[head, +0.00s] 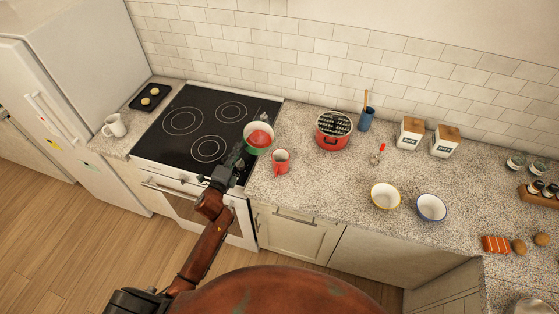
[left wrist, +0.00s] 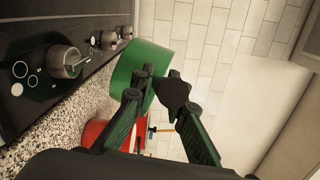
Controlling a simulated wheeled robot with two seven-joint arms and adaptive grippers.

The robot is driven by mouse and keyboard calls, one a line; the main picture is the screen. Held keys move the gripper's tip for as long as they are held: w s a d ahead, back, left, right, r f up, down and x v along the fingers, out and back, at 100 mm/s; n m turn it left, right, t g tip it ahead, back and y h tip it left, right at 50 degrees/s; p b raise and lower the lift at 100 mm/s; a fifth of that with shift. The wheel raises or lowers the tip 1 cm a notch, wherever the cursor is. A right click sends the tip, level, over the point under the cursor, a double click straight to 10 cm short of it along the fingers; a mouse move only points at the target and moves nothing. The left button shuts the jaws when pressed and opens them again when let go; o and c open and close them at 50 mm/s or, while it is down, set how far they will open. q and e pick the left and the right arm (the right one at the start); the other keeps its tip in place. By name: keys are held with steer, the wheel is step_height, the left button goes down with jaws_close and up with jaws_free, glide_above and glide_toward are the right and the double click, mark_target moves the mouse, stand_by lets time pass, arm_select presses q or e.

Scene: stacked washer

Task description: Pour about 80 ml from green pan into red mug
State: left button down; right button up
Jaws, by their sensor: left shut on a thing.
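The green pan (head: 258,147) has a pale rim and red contents, seen from above in the head view. It is close to the right front edge of the stove, just left of the red mug. Its green side (left wrist: 140,66) fills the middle of the left wrist view. My left gripper (head: 238,157) is shut on the pan, at its dark handle (left wrist: 174,92) in the left wrist view. The red mug (head: 281,162) stands upright on the counter right of the stove; its inside is hard to make out. It shows partly behind my fingers in the left wrist view (left wrist: 93,131). My right gripper does not show.
The black stove (head: 185,127) is left of the mug. A red pot (head: 333,130) stands behind and right of it. A yellow-rimmed bowl (head: 386,196) and a blue-rimmed bowl (head: 431,208) are farther right. Bare counter lies between the mug and the bowls.

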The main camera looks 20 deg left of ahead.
arm_select(q)
steer(key=s+d+r+m+t+h+b, duration=0.1)
steer(key=s+d+r+m+t+b, duration=0.2)
steer(key=b, duration=0.6)
steer(key=d+r+m, duration=0.1)
steer(key=d+m, duration=0.1)
steer(key=m, duration=0.1)
steer(key=shift+d+r+m+b, duration=0.25)
steer(key=shift+m+b, duration=0.1)
steer(key=shift+m, duration=0.05)
steer(key=shift+d+r+m+b, duration=0.15)
steer(key=shift+d+m+b, duration=0.05)
steer(key=shift+m+b, duration=0.2)
steer(key=shift+s+d, duration=0.2)
steer(key=shift+s, duration=0.05)
stand_by(0.3)
steer(key=shift+s+d+r+m+h+b, duration=0.15)
steer(key=shift+m+h+b, duration=0.25)
steer(key=shift+m+b, duration=0.4)
stand_by(0.3)
steer(key=shift+d+t+b, duration=0.15)
steer(key=shift+t+b, duration=0.15)
steer(key=shift+b, duration=0.3)
